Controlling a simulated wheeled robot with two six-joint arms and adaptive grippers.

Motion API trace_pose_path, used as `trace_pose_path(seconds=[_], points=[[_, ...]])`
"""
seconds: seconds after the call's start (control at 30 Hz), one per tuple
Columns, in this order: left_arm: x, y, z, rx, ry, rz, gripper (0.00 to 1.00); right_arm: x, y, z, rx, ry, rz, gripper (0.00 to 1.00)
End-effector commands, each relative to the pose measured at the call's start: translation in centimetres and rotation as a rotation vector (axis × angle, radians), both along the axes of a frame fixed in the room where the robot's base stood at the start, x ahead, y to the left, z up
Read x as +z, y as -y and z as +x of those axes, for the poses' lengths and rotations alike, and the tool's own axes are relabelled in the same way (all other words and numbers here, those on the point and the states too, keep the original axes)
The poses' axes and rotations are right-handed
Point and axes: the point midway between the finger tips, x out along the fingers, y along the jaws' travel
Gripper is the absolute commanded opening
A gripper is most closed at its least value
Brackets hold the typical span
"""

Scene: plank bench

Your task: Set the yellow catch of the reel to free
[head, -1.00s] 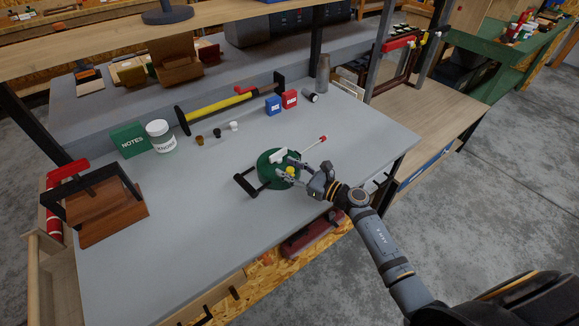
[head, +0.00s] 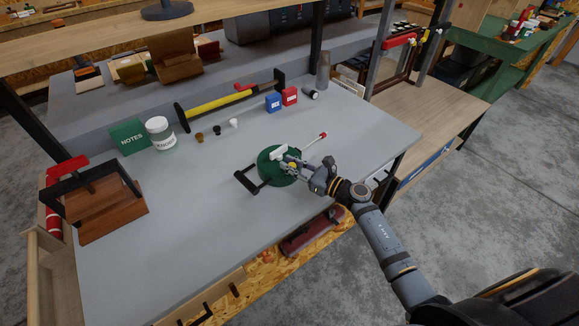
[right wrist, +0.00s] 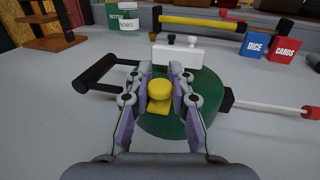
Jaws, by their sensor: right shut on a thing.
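The reel is a round green body (head: 268,172) on the grey bench, with a black crank handle (right wrist: 98,75) on its left and a white block (right wrist: 180,53) on its far side. A thin white rod with a red tip (right wrist: 308,112) reaches out to the right. The yellow catch (right wrist: 159,92) is a rounded knob on a flat tab on top of the reel. My right gripper (right wrist: 160,86) is shut on the yellow catch, one finger on each side. In the head view the gripper (head: 287,166) covers most of the catch. My left gripper is out of view.
Behind the reel are small brown, black and white pieces, a blue DICE box (head: 273,105), a red CARDS box (head: 290,96) and a yellow-handled bar tool (head: 228,103). A wooden stand (head: 112,212) is at left.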

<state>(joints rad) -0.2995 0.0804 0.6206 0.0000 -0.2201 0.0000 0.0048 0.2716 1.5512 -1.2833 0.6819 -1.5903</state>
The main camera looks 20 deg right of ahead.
Motion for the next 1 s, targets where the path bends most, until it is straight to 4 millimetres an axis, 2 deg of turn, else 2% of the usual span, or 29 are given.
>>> trace_pose_path(seconds=[0.03,0.13,0.4,0.43,0.6,0.9,1.0], points=[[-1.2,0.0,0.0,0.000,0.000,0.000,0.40,-0.5,0.7,0.4,0.000,0.005,-0.004,0.00],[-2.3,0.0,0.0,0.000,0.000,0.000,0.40,-0.5,1.9,1.0,-0.001,0.005,-0.005,0.00],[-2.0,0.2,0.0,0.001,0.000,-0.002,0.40,0.0,2.2,1.1,-0.001,0.001,-0.001,0.00],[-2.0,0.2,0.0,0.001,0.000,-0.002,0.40,0.0,2.2,1.1,-0.001,0.001,-0.001,0.22],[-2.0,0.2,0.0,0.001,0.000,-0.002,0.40,0.0,2.2,1.1,-0.001,0.001,0.000,0.45],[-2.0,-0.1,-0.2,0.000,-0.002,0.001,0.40,0.0,2.3,1.0,-0.001,0.002,-0.001,0.47],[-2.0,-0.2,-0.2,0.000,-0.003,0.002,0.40,-0.1,2.7,0.5,0.000,0.001,-0.003,0.47]])
